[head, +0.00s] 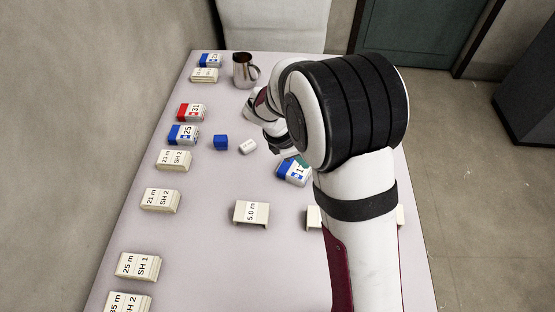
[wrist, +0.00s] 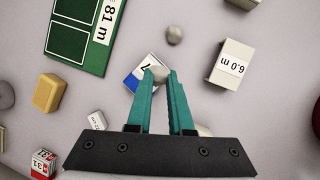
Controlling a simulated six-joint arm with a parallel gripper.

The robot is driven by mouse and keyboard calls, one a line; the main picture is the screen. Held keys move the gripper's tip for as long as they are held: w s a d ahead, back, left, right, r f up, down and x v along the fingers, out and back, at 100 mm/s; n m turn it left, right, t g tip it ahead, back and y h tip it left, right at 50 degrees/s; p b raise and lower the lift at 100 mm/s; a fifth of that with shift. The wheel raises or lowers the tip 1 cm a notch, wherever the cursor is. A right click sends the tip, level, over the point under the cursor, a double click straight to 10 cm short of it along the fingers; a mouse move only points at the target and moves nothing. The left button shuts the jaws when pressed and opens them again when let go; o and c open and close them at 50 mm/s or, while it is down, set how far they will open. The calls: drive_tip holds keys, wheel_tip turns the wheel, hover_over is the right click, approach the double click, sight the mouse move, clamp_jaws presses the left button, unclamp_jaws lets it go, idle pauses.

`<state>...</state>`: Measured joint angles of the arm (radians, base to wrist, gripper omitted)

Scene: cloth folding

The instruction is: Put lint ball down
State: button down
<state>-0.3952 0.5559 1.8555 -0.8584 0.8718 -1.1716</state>
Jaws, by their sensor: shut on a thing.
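In the wrist view, my gripper (wrist: 161,76) has two teal fingers, shut on a small grey lint ball (wrist: 159,73) at their tips. Behind the ball lies a blue and white box (wrist: 138,84), partly covered by the left finger. I cannot tell exactly how high the ball is above the surface. A second small grey ball (wrist: 174,34) lies on the table, just past the fingertips and apart from them. In the head view, my arm hides most of the gripper; only a bit of teal shows beside the blue and white box (head: 294,172).
The pale table (head: 215,225) holds a column of labelled boxes on its left, a metal pitcher (head: 242,71) at the back, a blue cube (head: 221,142) and a bracket marked 5.0 m (head: 251,213). A green case (wrist: 84,30), a yellow block (wrist: 48,92) and a 6.0 m bracket (wrist: 231,66) surround the gripper.

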drive_tip(key=w+d+r+n+t+y, duration=0.15)
drive_tip(key=w+d+n, duration=0.65)
drive_tip(key=w+d, duration=0.8)
drive_tip(key=shift+n+t+h, duration=0.25)
drive_tip(key=shift+n+t, duration=0.15)
drive_tip(key=shift+t, duration=0.05)
drive_tip(key=w+a+f, duration=0.1)
drive_tip(key=a+f, duration=0.1)
drive_tip(key=w+a+f, duration=0.1)
drive_tip(key=a+f, duration=0.1)
drive_tip(key=a, duration=0.1)
drive_tip(key=w+a+f, duration=0.2)
drive_tip(key=shift+w+a, duration=0.1)
drive_tip(key=shift+a, duration=0.2)
drive_tip(key=shift+a+f, duration=0.2)
drive_tip(key=shift+f, duration=1.95)
drive_tip(key=shift+f, duration=0.1)
drive_tip(key=c, duration=0.8)
unclamp_jaws()
